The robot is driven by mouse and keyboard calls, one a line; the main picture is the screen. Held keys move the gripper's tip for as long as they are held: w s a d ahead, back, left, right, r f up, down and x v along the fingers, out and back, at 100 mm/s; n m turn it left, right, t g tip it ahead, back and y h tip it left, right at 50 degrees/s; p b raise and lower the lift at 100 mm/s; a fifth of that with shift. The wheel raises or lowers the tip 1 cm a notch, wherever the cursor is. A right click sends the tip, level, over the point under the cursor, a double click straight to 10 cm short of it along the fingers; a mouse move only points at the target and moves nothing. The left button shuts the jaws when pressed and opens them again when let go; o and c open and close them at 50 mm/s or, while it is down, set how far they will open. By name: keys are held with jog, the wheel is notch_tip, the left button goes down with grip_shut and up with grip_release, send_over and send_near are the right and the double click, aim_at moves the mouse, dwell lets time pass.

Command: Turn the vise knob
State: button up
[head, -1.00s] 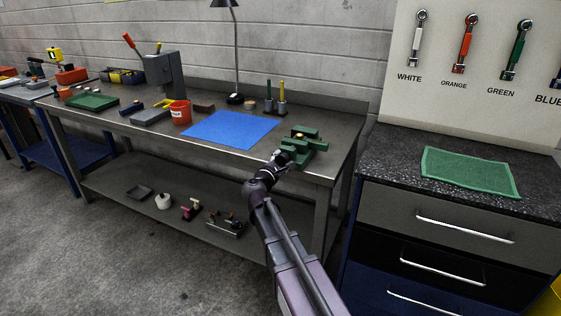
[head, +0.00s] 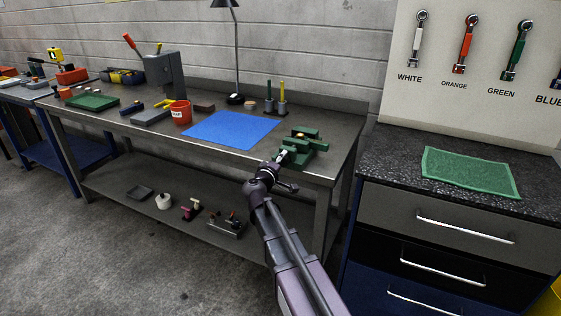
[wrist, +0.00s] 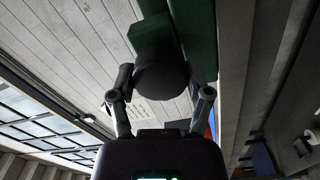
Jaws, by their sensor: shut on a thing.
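The green vise (head: 308,147) stands near the right front corner of the steel workbench. In the wrist view its green body (wrist: 195,35) fills the top middle. The vise knob (wrist: 160,78) is a dark round disc facing my wrist camera. My gripper (wrist: 161,92) has one finger on each side of the knob and is shut on it. In the head view my gripper (head: 281,157) is at the vise's front left side, and the knob is too small to make out there.
A blue mat (head: 230,129) lies left of the vise. Behind it are a pencil holder (head: 281,107) and a lamp (head: 236,60). A red bucket (head: 180,112) stands farther left. A drawer cabinet with a green cloth (head: 468,172) is to the right.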

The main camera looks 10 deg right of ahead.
jog(key=m, duration=0.5)
jog(key=shift+w+r, duration=0.1)
jog(key=shift+m, duration=0.4)
jog(key=o, duration=1.2)
jog(key=shift+c, duration=0.2)
jog(key=shift+s, duration=0.2)
jog(key=v, duration=1.2)
jog(key=shift+w, duration=0.1)
